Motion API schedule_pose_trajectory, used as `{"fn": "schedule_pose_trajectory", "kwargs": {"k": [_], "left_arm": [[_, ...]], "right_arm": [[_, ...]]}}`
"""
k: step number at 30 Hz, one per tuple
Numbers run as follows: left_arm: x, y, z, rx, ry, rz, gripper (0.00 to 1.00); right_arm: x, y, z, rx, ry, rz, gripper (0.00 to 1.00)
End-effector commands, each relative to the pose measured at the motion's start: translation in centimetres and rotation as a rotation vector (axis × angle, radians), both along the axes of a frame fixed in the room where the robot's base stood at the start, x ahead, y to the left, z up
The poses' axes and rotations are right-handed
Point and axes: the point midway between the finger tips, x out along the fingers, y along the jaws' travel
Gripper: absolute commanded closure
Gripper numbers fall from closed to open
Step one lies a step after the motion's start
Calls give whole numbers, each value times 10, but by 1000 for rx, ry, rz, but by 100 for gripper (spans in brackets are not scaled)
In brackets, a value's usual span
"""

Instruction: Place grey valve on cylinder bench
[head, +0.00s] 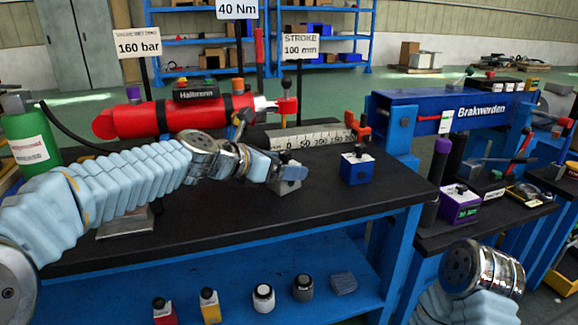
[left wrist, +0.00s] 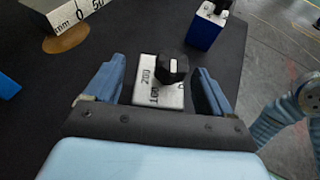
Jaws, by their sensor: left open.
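The grey valve (left wrist: 158,94), a pale block with a black knob and printed numbers, stands on the black-topped bench with the red cylinder (head: 160,117). In the head view the valve (head: 287,186) is partly hidden by my left gripper (head: 285,176). In the left wrist view my left gripper (left wrist: 162,78) is open, with one blue finger on each side of the valve. Gaps show between the fingers and the block. The bench top (head: 230,225) is flat and dark. My right arm shows at the lower right of the head view, but its gripper cannot be made out.
A blue valve (head: 357,167) stands to the right, also in the wrist view (left wrist: 204,26). The scale bar (head: 312,137) lies behind. Several small items stand on the lower shelf (head: 235,295). A second bench with a blue beam (head: 440,108) is at the right.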

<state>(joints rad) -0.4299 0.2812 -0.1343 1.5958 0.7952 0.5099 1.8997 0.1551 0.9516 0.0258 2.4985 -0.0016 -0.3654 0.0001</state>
Motion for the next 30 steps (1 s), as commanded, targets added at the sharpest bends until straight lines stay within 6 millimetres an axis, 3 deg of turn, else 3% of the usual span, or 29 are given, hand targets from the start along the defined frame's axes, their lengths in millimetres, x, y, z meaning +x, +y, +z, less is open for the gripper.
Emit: {"fn": "schedule_pose_trajectory", "kwargs": {"k": [9, 30], "left_arm": [[-29, 35, 19, 0, 0, 1, 17], [-32, 37, 20, 0, 0, -1, 17]], "right_arm": [[-1, 1, 4, 2, 1, 3, 100], [-1, 1, 3, 2, 1, 3, 100]]}}
